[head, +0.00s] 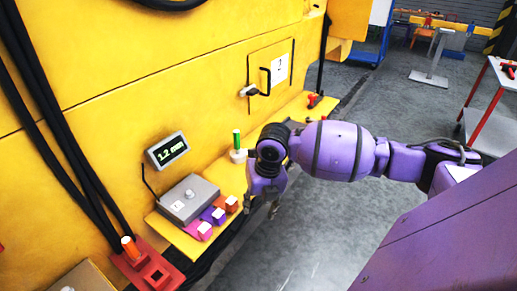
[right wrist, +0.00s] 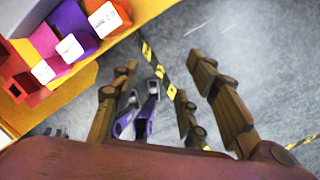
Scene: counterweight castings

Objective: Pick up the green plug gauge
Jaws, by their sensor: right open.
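The green plug gauge (head: 237,140) stands upright in a pale round holder (head: 238,156) on the yellow ledge, just left of my right arm's wrist. My right gripper (head: 262,203) points down at the ledge's front edge, nearer than the gauge and a little to its right. It is open and empty; its spread fingers also show over the grey floor in the right wrist view (right wrist: 165,80). The green gauge is not visible in the right wrist view. My left gripper is in neither view.
A grey box (head: 188,200) and several coloured blocks (head: 213,215) sit on the ledge (head: 190,243). A display (head: 167,150) reads 1.2 mm. An orange-handled piece (head: 130,247) stands in a red block (head: 155,272). Red-handled items (head: 314,100) lie farther along. Right of the ledge is open floor.

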